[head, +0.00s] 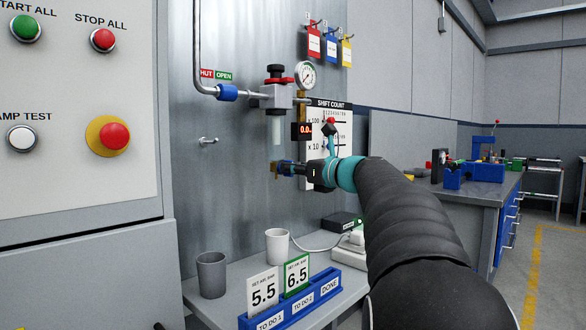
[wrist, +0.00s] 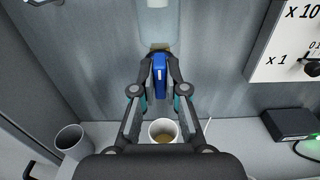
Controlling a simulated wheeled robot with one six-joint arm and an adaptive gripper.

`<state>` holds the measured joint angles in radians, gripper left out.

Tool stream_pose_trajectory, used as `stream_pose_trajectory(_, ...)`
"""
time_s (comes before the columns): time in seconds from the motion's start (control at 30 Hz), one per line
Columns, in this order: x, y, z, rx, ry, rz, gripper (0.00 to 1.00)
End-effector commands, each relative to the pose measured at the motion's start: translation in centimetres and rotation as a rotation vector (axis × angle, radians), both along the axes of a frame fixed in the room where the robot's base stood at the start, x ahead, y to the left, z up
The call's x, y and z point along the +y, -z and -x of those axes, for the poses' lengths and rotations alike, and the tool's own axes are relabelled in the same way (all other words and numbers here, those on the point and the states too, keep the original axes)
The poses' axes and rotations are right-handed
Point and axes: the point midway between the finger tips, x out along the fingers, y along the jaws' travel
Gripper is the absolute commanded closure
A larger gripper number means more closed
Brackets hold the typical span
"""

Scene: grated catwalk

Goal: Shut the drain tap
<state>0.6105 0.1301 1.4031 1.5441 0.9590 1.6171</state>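The drain tap has a blue lever (wrist: 160,75) with brass above it, under the clear bowl (wrist: 158,25) in the wrist view. In the head view the brass tap (head: 276,168) sits below the pale bowl (head: 277,130). My gripper (wrist: 160,76) has a finger on each side of the blue lever and appears closed on it; in the head view my gripper (head: 290,168) reaches the tap from the right. The lever points down toward me in the wrist view. A white cup (head: 277,246) stands below the tap; the wrist view shows brownish liquid in this cup (wrist: 163,124).
A grey cup (head: 211,275) stands on the bench left of the white cup. A blue card rack (head: 290,310) is in front. Above the bowl are a red-ringed regulator (head: 279,80), a gauge (head: 305,75) and a blue-handled pipe valve (head: 228,92) under a SHUT/OPEN label. A button cabinet (head: 78,215) stands left.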

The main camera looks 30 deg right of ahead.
Motion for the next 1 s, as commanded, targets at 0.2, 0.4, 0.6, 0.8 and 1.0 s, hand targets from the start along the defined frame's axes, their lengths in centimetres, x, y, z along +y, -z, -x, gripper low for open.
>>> stream_pose_trajectory(0.2, 0.00, 0.00, 0.01, -0.001, 0.000, 0.003, 1.00)
stream_pose_trajectory(0.4, 0.02, 0.06, 0.02, -0.016, 0.000, 0.040, 1.00)
stream_pose_trajectory(0.6, 0.05, 0.14, 0.03, -0.055, 0.000, 0.145, 1.00)
stream_pose_trajectory(0.8, 0.12, 0.23, 0.07, -0.114, 0.000, 0.308, 1.00)
stream_pose_trajectory(1.0, 0.19, 0.28, 0.09, -0.179, 0.001, 0.487, 1.00)
